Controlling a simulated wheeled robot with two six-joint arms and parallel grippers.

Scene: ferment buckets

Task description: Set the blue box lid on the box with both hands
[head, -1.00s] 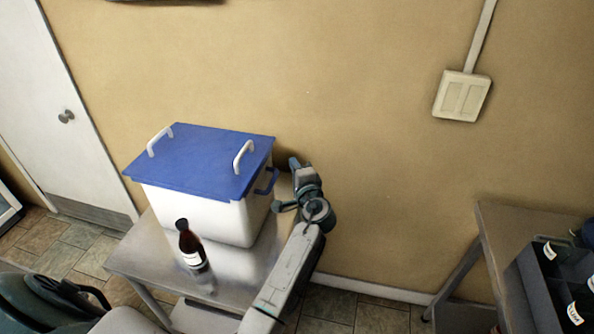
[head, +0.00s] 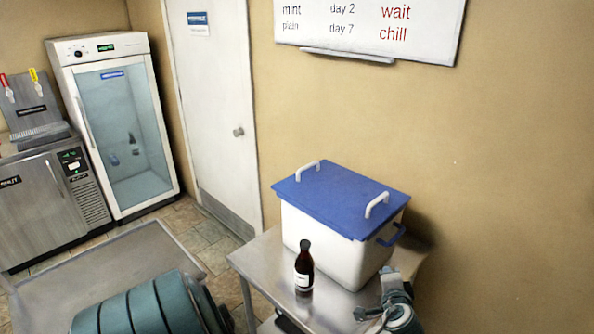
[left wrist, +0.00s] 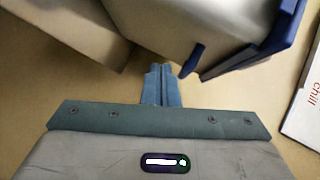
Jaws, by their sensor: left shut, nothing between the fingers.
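The blue lid (head: 340,198) with two white handles lies on top of the white box (head: 322,247) and looks flat on it. Small gaps at the rim cannot be judged. The box stands on a metal table (head: 262,262) and has a blue side handle (head: 392,236) on its right. My left gripper (head: 390,278) is low at the box's right side, below that handle and apart from the lid. In the left wrist view its fingers (left wrist: 162,72) are shut and empty, with the side handle (left wrist: 193,60) just beyond. My right gripper is out of view.
A dark bottle (head: 304,267) with a white label stands on the table in front of the box. The wall is close behind. A white door (head: 212,110), a glass-door fridge (head: 125,130) and a metal cooler (head: 45,200) are at the left.

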